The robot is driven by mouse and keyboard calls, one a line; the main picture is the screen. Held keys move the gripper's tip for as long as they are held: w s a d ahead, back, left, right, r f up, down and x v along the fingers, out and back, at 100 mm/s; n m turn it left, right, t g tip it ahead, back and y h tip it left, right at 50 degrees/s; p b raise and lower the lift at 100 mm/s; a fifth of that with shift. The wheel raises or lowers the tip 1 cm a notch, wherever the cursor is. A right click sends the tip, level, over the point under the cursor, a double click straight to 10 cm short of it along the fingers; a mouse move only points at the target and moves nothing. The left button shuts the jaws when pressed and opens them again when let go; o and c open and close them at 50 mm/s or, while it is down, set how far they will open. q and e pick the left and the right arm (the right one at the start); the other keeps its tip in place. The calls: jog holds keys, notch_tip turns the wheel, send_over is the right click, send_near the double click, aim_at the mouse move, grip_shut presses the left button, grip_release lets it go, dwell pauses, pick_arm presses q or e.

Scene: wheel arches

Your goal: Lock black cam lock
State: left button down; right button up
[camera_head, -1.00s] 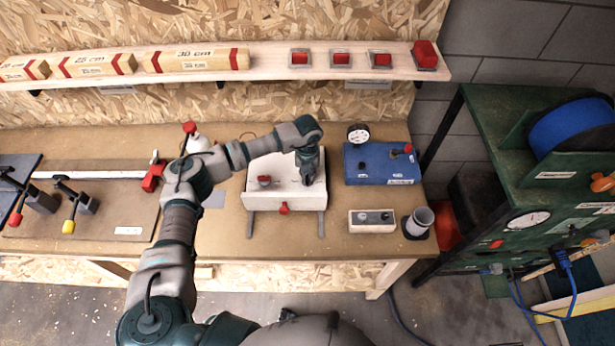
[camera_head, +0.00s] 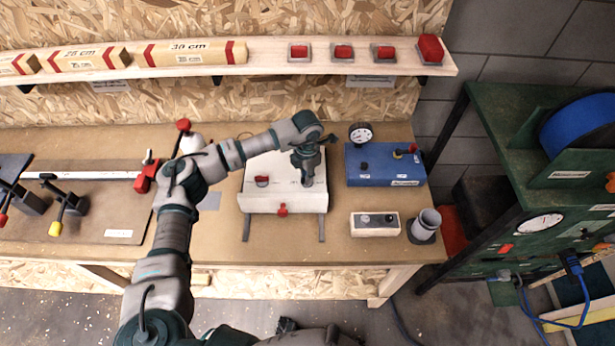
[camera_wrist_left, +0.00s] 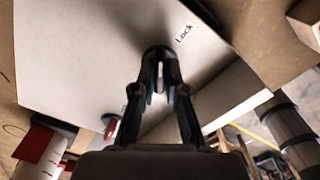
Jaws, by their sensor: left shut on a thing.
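The white box (camera_head: 262,203) stands on the workbench, with a red knob on its top left and another on its front. My left gripper (camera_head: 307,180) reaches down onto the right part of the box top. In the left wrist view its fingers (camera_wrist_left: 160,75) are shut around the black cam lock (camera_wrist_left: 158,53), a dark round-ended piece against the white surface. A label reading "Lock" (camera_wrist_left: 184,34) sits beside it. The cam lock's lower part and exact angle are hidden by the fingers. My right gripper is not in view.
A blue box (camera_head: 385,166) with a gauge stands right of the white box. A small control box (camera_head: 374,224) and a grey cup (camera_head: 424,224) are in front of it. Clamps (camera_head: 66,205) lie at left. A shelf (camera_head: 265,67) runs along the back wall.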

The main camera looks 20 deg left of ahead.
pick_arm(q)
jog(key=m+b, duration=0.1)
jog(key=m, duration=0.2)
jog(key=shift+w+r, duration=0.1)
jog(key=shift+w, duration=0.05)
jog(key=shift+r+m+b, duration=0.1)
jog(key=shift+m+b, duration=0.4)
jog(key=shift+m, duration=0.6)
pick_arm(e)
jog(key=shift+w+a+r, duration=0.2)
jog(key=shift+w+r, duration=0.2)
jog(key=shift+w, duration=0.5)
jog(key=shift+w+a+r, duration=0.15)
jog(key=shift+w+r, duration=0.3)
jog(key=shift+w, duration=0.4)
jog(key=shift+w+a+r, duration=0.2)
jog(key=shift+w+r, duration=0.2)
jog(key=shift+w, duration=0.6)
pick_arm(q)
jog(key=c, duration=1.4)
grip_release()
jog(key=shift+o, duration=1)
notch_tip(320, 180, up, 12)
jog(key=shift+f, duration=0.2)
